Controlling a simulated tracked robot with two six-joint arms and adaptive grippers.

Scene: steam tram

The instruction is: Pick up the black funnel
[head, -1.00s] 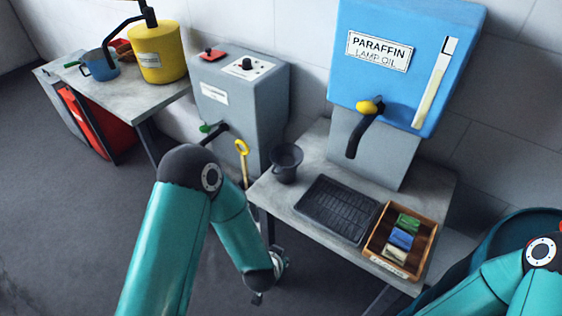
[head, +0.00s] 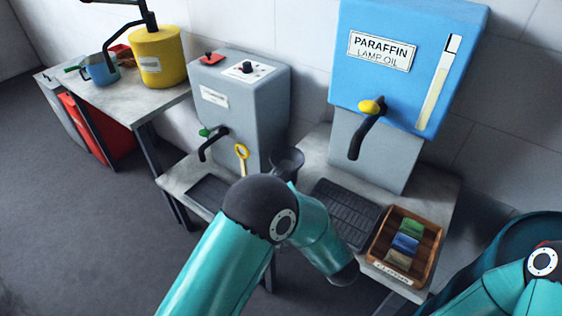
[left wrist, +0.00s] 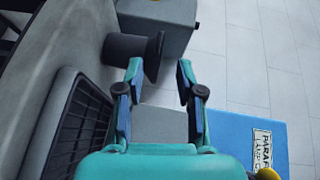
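The black funnel (head: 287,160) stands on the grey bench below the paraffin tank, partly hidden behind my left arm in the head view. In the left wrist view the funnel (left wrist: 135,48) shows as a dark body with a flared rim, just ahead of the fingers and a little to the left. My left gripper (left wrist: 158,72) is open and empty, with the funnel beyond its fingertips and apart from them. In the head view my left gripper is out of sight. My right gripper is not in view; only part of my right arm shows.
A black ribbed tray (head: 345,207) and a wooden box (head: 432,240) of coloured cloths share the bench. The blue paraffin tank (head: 405,65) with its tap stands behind. A grey machine (head: 250,100) is left of the funnel. A yellow can (head: 158,55) stands on the left table.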

